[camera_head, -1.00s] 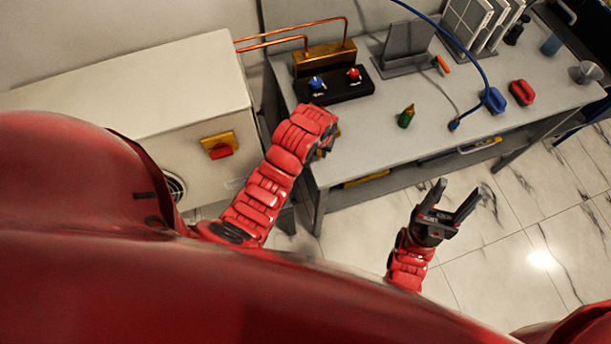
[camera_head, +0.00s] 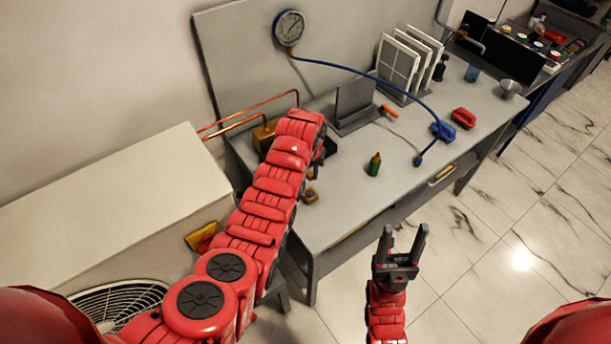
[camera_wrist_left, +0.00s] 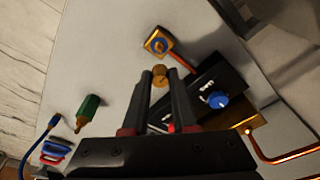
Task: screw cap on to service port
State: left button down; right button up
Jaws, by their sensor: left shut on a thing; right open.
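My left gripper (camera_wrist_left: 160,73) is shut on a small round brass cap (camera_wrist_left: 160,81), seen between its fingertips in the left wrist view. In the head view the arm hides most of this gripper and the cap. A small square brass fitting with a blue ring (camera_wrist_left: 158,41) stands on the bench just beyond the fingertips, apart from the cap in the picture. It may be the service port, and it also shows in the head view (camera_head: 311,197). My right gripper (camera_head: 404,240) is open and empty, in front of the bench.
On the bench (camera_head: 345,205), a black valve block with a blue knob (camera_wrist_left: 217,100) lies close beside the left gripper, and copper pipes (camera_head: 250,112) run behind. The front middle is clear.

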aim_at(309, 190)
pick_arm(q)
jog(key=shift+b, duration=0.35)
jog(key=shift+f+b, duration=1.75)
jog(key=shift+f, duration=0.8)
jog(key=shift+b, duration=0.45)
jog(key=shift+f, duration=0.2)
jog(key=shift+f+b, duration=0.8)
jog(key=shift+f, duration=0.1)
jog(key=shift+f, duration=0.2)
